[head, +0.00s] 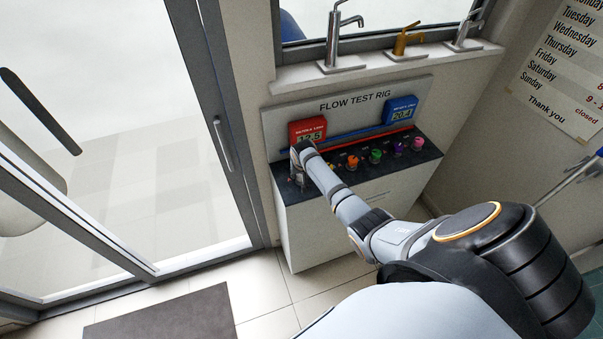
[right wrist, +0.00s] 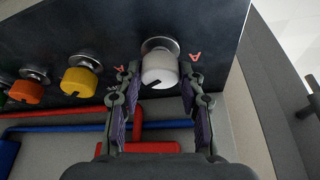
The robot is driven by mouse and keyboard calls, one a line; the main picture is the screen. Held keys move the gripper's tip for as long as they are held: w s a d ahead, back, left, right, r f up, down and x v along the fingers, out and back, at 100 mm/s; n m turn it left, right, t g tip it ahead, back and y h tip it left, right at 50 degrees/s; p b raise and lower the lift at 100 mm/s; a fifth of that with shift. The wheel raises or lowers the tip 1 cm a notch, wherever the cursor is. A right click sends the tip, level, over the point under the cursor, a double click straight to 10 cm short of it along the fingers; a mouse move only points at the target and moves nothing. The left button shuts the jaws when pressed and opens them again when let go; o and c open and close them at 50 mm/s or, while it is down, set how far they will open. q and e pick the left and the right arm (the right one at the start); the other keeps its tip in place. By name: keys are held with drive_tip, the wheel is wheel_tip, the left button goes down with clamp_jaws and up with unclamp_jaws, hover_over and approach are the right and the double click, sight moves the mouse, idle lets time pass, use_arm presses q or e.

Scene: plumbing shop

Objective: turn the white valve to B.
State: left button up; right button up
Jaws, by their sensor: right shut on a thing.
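The white valve (right wrist: 160,70) is a round knob on the dark panel in the right wrist view, with a black pointer mark on its near face toward the lower left. Small red letters stand on both sides of it; the right one looks like an A, the left one is hard to read. My right gripper (right wrist: 160,80) has one finger on each side of the knob and is shut on it. In the head view my right gripper (head: 301,166) is at the left end of the rig's top and hides the white valve. My left gripper is not in view.
Beside the white valve are a yellow knob (right wrist: 81,81) and an orange knob (right wrist: 26,91); green (head: 375,156), purple (head: 399,149) and pink (head: 416,143) knobs follow to the right. Red and blue pipes run behind. A red display (head: 307,128) and a blue display (head: 402,106) stand on the backboard.

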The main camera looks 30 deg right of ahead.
idle(0.4)
drive_tip(key=o, duration=1.2)
drive_tip(key=v, duration=1.2)
